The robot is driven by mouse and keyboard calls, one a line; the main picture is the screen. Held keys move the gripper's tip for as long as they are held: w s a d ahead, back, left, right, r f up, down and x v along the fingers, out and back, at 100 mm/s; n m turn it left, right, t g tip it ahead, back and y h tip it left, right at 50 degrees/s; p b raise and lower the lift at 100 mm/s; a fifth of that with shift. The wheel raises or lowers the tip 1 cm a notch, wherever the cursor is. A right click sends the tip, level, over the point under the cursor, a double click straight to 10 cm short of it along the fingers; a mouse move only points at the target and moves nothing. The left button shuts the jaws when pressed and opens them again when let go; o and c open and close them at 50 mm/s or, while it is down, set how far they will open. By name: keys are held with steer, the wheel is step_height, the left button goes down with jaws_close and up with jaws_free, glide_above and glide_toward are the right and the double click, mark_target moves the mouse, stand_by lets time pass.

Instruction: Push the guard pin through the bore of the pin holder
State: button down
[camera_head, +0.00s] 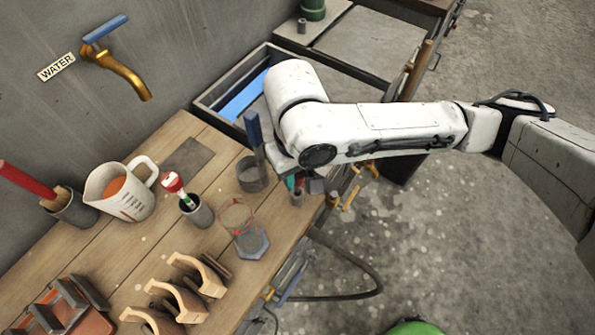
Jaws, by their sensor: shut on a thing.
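My gripper (314,186) is at the right edge of the wooden bench, partly hidden under my white arm. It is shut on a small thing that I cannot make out. A small grey cylinder (297,199) stands just below and left of it at the bench edge; a teal bit shows above the cylinder. I cannot tell whether the cylinder is the pin holder, or whether it touches what I hold. The guard pin and the bore cannot be clearly told apart here.
A dark grey cup (252,174), a clear red-rimmed glass (236,217) and a grey cup with a red-and-white tool (198,212) stand left of my gripper. A measuring jug (122,190) and several wooden clamps (199,275) are farther left. A hose (345,297) hangs beside the bench.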

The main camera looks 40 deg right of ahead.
mark_target(297, 191)
steer(key=shift+f+b, duration=1.7)
steer(key=shift+f, duration=0.8)
stand_by(1.8)
steer(key=c, duration=1.1)
jaws_free()
steer(key=shift+o, duration=0.4)
steer(key=o, duration=0.5)
steer(key=shift+o, duration=0.2)
steer(key=shift+r, duration=0.15)
steer(key=r, duration=0.5)
steer(key=r+p, duration=0.1)
steer(key=r, duration=0.4)
steer(key=shift+w+r, duration=0.2)
steer(key=shift+r, duration=0.05)
